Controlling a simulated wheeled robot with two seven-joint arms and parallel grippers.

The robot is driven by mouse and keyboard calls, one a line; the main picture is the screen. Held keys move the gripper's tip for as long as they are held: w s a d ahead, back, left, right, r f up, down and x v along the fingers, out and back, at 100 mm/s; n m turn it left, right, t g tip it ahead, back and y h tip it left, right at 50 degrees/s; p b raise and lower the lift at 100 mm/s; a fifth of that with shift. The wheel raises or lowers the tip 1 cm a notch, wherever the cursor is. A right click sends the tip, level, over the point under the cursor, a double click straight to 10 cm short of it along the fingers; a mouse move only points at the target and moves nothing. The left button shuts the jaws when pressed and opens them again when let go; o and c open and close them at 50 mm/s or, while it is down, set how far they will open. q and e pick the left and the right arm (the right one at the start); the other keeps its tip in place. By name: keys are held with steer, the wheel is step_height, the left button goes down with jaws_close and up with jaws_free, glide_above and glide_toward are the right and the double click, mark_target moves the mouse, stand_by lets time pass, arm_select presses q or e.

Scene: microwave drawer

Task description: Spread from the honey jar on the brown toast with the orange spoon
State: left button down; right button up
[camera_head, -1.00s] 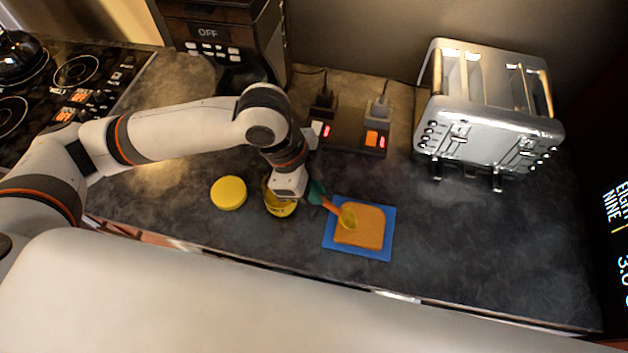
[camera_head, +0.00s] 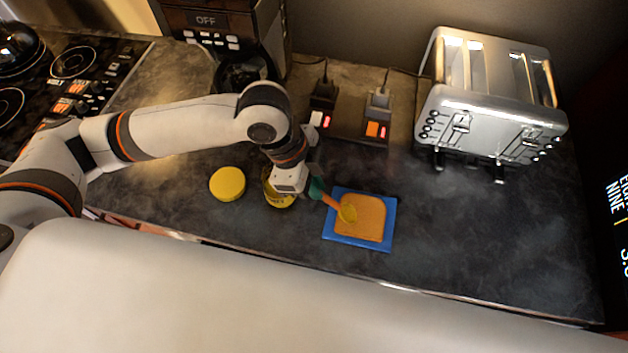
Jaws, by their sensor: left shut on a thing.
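The brown toast (camera_head: 367,222) lies on a blue square board (camera_head: 384,241) on the dark counter. The orange spoon (camera_head: 331,202) slants down from my left gripper, and its yellowish bowl (camera_head: 347,213) is over the left part of the toast. I cannot tell whether the bowl touches the bread. My left gripper (camera_head: 314,189) is shut on the spoon's handle end, between jar and toast. The honey jar (camera_head: 277,200), with a yellow label, stands left of the toast, partly hidden by my left wrist. Its yellow lid (camera_head: 227,184) lies left of it. My right gripper is not in view.
A silver toaster (camera_head: 490,105) stands at the back right. A power strip (camera_head: 349,127) with plugs and red switches lies behind the toast. A coffee machine (camera_head: 225,40) and a cooktop (camera_head: 70,90) are at the left. The counter right of the board is clear.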

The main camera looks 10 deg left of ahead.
arm_select(q)
steer(key=shift+f+b, duration=0.4)
steer(key=shift+f, duration=0.85)
stand_by(0.8)
steer(key=shift+r, duration=0.1)
steer(key=shift+p, duration=0.45)
steer(key=shift+p, duration=0.4)
steer(key=shift+d, duration=0.15)
